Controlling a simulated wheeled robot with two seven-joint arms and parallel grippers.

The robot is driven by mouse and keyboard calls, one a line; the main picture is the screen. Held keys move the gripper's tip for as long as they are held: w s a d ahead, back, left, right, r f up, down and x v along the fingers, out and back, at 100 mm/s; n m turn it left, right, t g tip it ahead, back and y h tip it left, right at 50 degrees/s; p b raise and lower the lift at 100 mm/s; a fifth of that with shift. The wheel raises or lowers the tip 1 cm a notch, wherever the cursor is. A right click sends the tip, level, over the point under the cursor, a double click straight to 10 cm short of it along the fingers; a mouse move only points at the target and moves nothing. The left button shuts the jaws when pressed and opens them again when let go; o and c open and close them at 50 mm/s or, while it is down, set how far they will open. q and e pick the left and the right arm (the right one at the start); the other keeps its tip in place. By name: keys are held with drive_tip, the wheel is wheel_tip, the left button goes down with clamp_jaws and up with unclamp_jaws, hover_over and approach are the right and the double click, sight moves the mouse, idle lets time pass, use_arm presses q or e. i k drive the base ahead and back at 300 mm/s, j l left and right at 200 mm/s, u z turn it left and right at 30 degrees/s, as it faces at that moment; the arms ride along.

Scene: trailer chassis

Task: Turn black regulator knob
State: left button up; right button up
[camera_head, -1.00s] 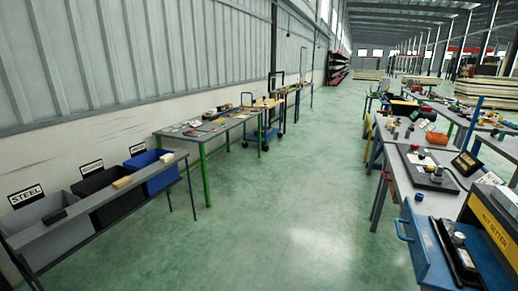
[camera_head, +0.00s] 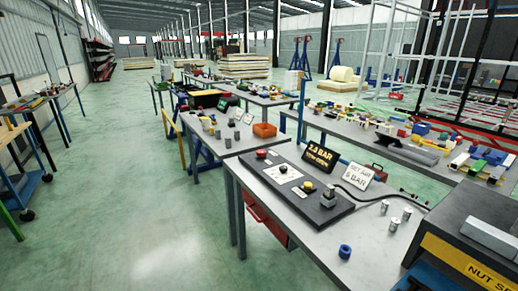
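A dark board (camera_head: 290,200) lies on a grey table on the right side of the view. A small black upright part (camera_head: 328,193), which looks like the regulator knob, stands near the board's right end. A yellow part (camera_head: 309,187) sits just left of it and a red part (camera_head: 261,154) sits at the far left end. A black sign (camera_head: 320,156) with yellow text, apparently reading 2.5 BAR, stands behind the board. A white sign (camera_head: 359,174) about setting air to 5 BAR stands beside it. Neither of my grippers is in view.
The grey table (camera_head: 360,245) also holds small metal cylinders (camera_head: 394,223) and a blue ring (camera_head: 345,252). A dark nut setter machine (camera_head: 470,225) stands at the right. Other tables with an orange bin (camera_head: 264,130) stand behind. The green floor (camera_head: 150,200) to the left is open.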

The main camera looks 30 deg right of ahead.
sight(283, 169)
drive_tip(key=i+j+z, duration=0.1)
drive_tip(key=i, duration=0.45)
drive_tip(key=i+j+z, duration=0.1)
drive_tip(key=i, duration=0.45)
drive_tip(key=i+j+z, duration=0.1)
drive_tip(key=i, duration=0.4)
drive_tip(key=i+j, duration=0.3)
drive_tip(key=i, duration=0.25)
drive_tip(key=i+j+z, duration=0.15)
drive_tip(key=i, duration=0.4)
